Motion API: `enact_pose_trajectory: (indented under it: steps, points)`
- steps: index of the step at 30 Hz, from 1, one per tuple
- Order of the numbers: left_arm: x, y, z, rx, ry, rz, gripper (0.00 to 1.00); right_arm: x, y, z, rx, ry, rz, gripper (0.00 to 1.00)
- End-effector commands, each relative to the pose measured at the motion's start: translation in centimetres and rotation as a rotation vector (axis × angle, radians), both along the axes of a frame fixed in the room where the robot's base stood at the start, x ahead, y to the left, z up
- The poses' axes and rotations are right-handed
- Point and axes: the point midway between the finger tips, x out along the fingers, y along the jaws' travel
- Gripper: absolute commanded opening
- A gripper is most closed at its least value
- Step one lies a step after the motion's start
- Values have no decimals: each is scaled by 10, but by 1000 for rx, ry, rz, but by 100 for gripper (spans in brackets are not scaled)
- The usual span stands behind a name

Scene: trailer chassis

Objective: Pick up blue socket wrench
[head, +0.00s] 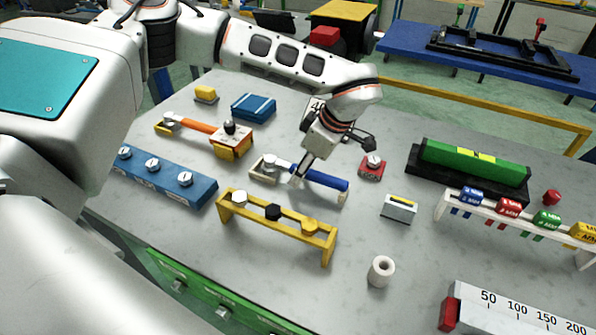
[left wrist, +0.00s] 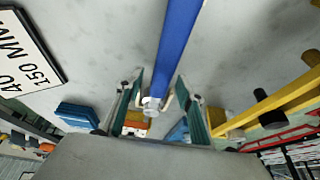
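The blue socket wrench (head: 328,180) lies on the grey table in the middle of the head view, its silver head end (head: 270,163) at a small pale holder (head: 262,170). My left gripper (head: 297,183) reaches down over the wrench near where the blue handle starts. In the left wrist view the wrench's blue handle (left wrist: 178,45) runs between the two fingers of my left gripper (left wrist: 159,80). The fingers are apart, with a gap on both sides of the wrench. Finger contact with the table is not clear. My right gripper is not in view.
A yellow rack (head: 280,218) with several bolt heads stands just in front of the wrench. An orange wrench (head: 195,125) lies to the left, behind a blue block (head: 165,180). A red-based part (head: 372,167) and a small grey box (head: 398,209) stand to the right.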

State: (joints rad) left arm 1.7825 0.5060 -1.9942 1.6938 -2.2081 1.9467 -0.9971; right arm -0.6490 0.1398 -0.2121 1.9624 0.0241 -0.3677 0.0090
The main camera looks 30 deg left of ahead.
Motion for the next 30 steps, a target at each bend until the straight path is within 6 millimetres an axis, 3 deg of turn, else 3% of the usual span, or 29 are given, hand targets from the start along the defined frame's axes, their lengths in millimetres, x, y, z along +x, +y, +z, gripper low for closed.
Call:
enact_pose_trajectory:
  steps: [7, 11, 23, 30]
  points:
    - [0, 0, -1, 0, -1, 0, 35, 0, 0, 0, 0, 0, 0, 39]
    - [0, 0, -1, 0, -1, 0, 1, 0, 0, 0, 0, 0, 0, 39]
    - [1, 0, 2, 0, -3, -1, 0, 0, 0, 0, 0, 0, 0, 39]
    - [2, 0, 23, 0, -5, 0, 0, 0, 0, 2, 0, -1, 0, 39]
